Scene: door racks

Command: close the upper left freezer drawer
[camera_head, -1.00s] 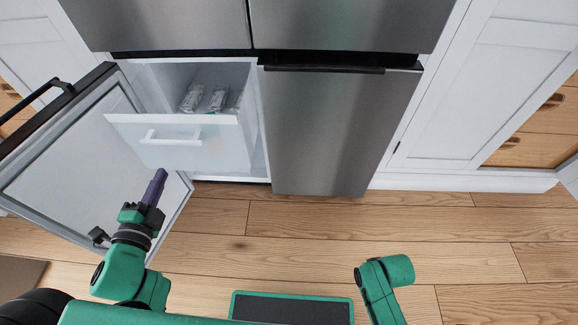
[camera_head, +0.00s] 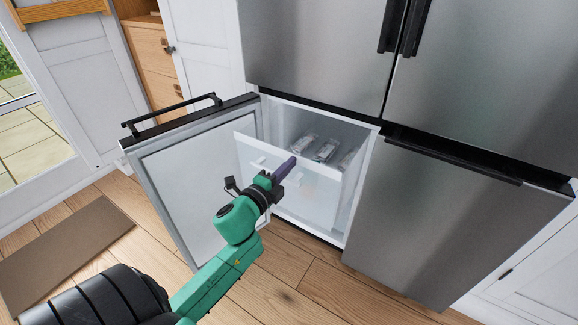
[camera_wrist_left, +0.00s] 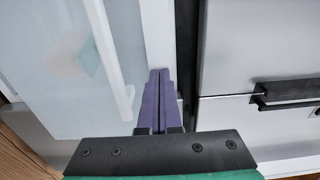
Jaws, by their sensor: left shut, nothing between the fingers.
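The upper left freezer drawer (camera_head: 318,199) is pulled out of the open left freezer compartment, with several wrapped packages (camera_head: 327,150) inside. It has a pale translucent front with a white handle (camera_head: 257,162). My left gripper (camera_head: 286,166) is shut and empty, with its purple fingertips in front of the drawer front near its top edge. In the left wrist view the shut fingers (camera_wrist_left: 158,98) overlap the white edge of the drawer front (camera_wrist_left: 80,70); I cannot tell whether they touch. My right gripper is not in view.
The left freezer door (camera_head: 195,175) stands swung open to the left of the drawer, beside my left arm. The right freezer door (camera_head: 450,215) is shut. Wooden floor (camera_head: 330,295) lies clear in front. A brown mat (camera_head: 65,250) lies at the left.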

